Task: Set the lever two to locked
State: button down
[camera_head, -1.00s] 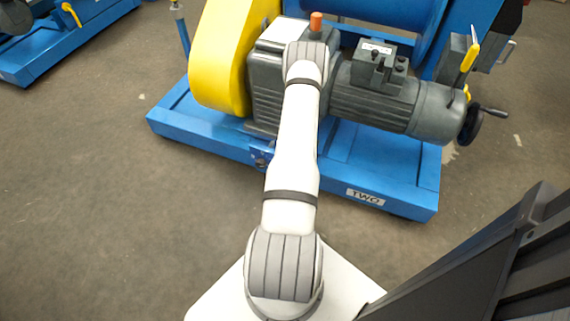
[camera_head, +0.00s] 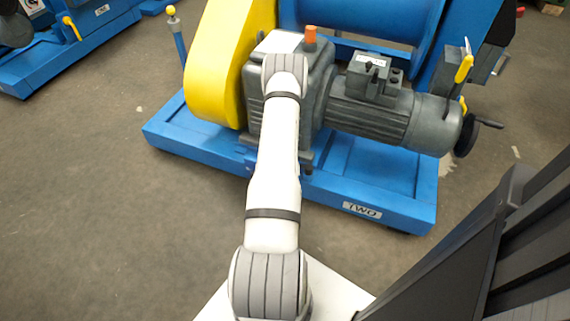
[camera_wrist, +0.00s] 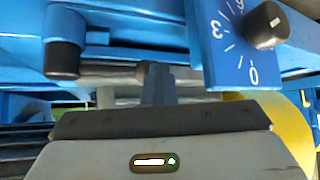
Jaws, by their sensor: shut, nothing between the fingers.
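The blue machine base (camera_head: 400,209) carries a label reading TWO (camera_head: 362,210). A lever with a yellow grip (camera_head: 464,69) stands upright at a grey box on the machine's right. A post with a yellow knob (camera_head: 171,11) stands at its left; I cannot tell which of these is lever two. In the wrist view my gripper (camera_wrist: 157,75) is shut and empty, beneath blue machine parts. A blue plate (camera_wrist: 225,60) with a numbered dial and a black knob (camera_wrist: 266,25) is at its upper right, apart from the fingers. In the head view my arm hides the gripper.
A grey motor (camera_head: 385,113) with a handwheel (camera_head: 466,135) and a yellow guard (camera_head: 220,65) surround the arm's reach. A blue cylinder with a black end (camera_wrist: 62,58) hangs left of the gripper. Another blue machine (camera_head: 75,52) stands far left; floor between is clear.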

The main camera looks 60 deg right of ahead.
jog(key=shift+d+r, duration=0.1)
jog(key=shift+d, duration=0.2)
jog(key=s+a+r+p, duration=0.4)
jog(key=a+r, duration=0.3)
jog(key=a, duration=0.3)
jog(key=shift+s+a+r, duration=0.25)
jog(key=shift+a, duration=0.05)
jog(key=shift+r, duration=0.1)
